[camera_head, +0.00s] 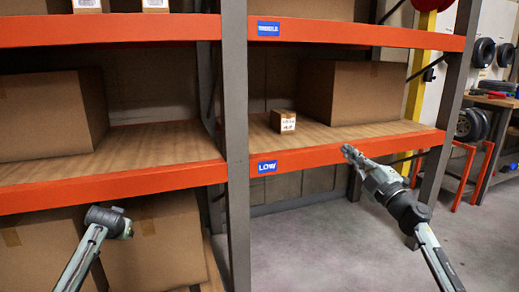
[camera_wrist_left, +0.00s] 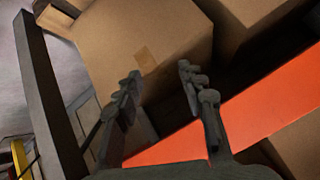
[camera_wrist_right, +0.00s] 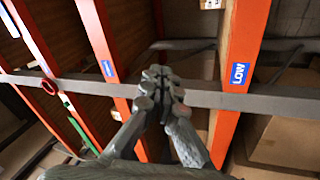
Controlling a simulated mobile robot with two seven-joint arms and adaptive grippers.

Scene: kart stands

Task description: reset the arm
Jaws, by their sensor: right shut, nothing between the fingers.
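My right arm comes in from the right in the head view. Its gripper (camera_head: 348,151) is in front of the orange edge of the shelf marked LOW, right of the small box. In the right wrist view the fingers (camera_wrist_right: 157,73) are together with nothing between them. My left arm shows at the lower left of the head view, bent in front of the lower boxes; its fingers cannot be made out there. In the left wrist view the left gripper (camera_wrist_left: 158,75) has its fingers apart and empty, with a large cardboard box (camera_wrist_left: 150,35) beyond them.
A small labelled box (camera_head: 283,121) stands on the LOW shelf (camera_head: 330,150) beside a large carton (camera_head: 365,92). Grey uprights (camera_head: 235,150) and orange beams bound the rack. Open floor (camera_head: 320,240) lies below right; a workbench with wheels is at far right.

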